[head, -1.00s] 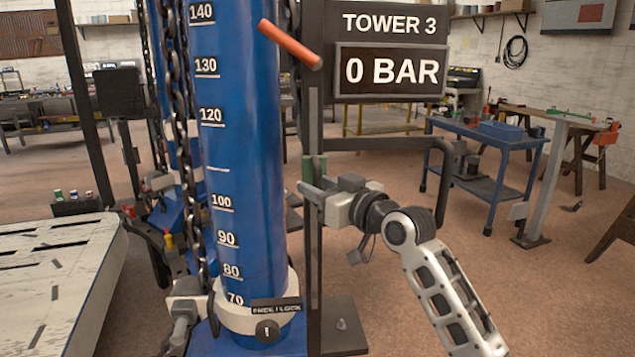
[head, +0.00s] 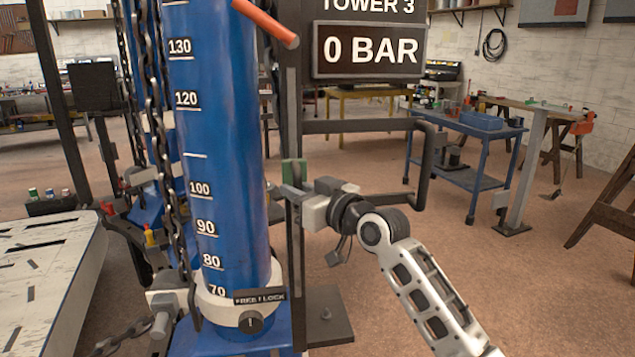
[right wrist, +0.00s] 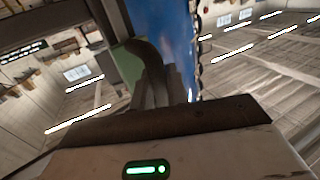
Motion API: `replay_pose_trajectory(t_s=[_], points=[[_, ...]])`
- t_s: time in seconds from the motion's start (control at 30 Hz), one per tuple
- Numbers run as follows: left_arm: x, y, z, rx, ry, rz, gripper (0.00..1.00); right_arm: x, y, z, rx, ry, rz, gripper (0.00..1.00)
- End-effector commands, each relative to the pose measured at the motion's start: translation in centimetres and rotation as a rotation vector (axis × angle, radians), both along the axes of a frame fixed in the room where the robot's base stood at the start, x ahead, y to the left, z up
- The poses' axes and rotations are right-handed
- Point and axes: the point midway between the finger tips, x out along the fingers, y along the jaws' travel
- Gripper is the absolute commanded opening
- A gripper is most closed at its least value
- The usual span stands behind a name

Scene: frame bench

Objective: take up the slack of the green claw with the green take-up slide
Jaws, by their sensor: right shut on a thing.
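The green take-up slide (head: 294,172) sits on a dark upright rail (head: 292,110) beside the blue tower (head: 235,130), a little above the level of the 100 mark. My right gripper (head: 290,190) is shut on the slide from the right side. In the right wrist view the green slide (right wrist: 128,65) shows beside a dark curved piece and my finger ends (right wrist: 155,88), with the blue tower behind. I cannot make out the green claw in these frames. My left gripper does not show.
A chain (head: 155,120) hangs along the tower's left. A white slotted bench (head: 45,265) stands at left. The sign (head: 370,50) reads 0 BAR.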

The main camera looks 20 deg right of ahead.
Motion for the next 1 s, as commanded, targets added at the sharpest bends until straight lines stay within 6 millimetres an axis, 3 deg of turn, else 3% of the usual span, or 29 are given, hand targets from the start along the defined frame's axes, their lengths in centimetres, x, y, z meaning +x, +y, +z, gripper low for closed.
replay_pose_trajectory(t_s=[0.23, 0.27, 0.33, 0.73, 1.0], points=[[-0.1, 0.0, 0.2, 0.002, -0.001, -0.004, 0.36, 0.2, 0.0, 0.6, 0.004, -0.01, -0.002, 0.0], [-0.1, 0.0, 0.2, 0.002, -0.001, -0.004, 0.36, 0.2, 0.0, 0.6, 0.005, -0.011, -0.002, 0.19], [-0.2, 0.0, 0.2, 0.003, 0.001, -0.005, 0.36, 0.2, 0.0, 0.7, 0.005, -0.013, -0.002, 0.36], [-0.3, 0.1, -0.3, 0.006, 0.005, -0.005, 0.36, -0.6, -0.5, 0.5, 0.003, -0.011, -0.003, 0.36], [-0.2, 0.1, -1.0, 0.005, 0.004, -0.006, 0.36, -5.5, -3.2, 0.3, -0.001, -0.012, -0.005, 0.36]])
